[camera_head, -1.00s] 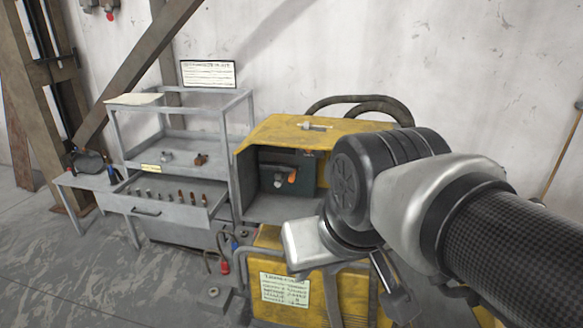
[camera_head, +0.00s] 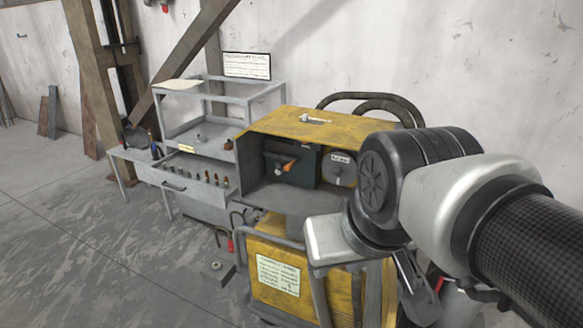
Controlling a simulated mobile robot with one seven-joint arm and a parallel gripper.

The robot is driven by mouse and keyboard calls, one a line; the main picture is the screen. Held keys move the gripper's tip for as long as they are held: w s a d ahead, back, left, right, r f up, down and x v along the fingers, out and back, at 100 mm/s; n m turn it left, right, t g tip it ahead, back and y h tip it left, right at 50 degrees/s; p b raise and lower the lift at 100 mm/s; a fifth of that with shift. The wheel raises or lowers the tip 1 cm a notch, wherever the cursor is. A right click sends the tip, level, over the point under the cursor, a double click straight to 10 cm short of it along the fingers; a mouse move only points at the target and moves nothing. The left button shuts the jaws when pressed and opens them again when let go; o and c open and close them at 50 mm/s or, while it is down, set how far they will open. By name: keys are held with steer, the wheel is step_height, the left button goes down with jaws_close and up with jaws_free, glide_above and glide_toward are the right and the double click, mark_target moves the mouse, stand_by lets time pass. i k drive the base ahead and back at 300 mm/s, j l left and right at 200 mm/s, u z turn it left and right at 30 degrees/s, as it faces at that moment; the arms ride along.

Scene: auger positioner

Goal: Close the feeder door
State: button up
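The yellow feeder box (camera_head: 262,170) stands on the yellow welding machine (camera_head: 345,290) in the middle of the view. Its front is open. A dark drive unit with an orange part (camera_head: 290,168) and a round grey labelled spool (camera_head: 340,168) show inside. A yellow panel with a pale latch, apparently the feeder door (camera_head: 285,122), lies raised across the top. My arm reaches in from the right, in front of the box's right side. My gripper (camera_head: 418,295) seems to point down at the arm's lower end; its fingers are not clear.
A grey cart (camera_head: 160,182) with an open drawer of small parts stands left of the feeder. Dark hoses (camera_head: 375,103) loop behind the box. A metal rail (camera_head: 250,236) runs along the machine's front left.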

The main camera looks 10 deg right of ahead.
mark_target(381, 305)
steer(key=l+u, duration=0.1)
steer(key=l, duration=0.25)
steer(key=k+l+u, duration=0.1)
steer(key=l, duration=0.2)
steer(key=k+l+u, duration=0.1)
steer(key=l, duration=0.25)
steer(key=k, duration=0.35)
steer(key=k+j+z, duration=0.25)
steer(key=i+l, duration=0.05)
steer(key=l, duration=0.05)
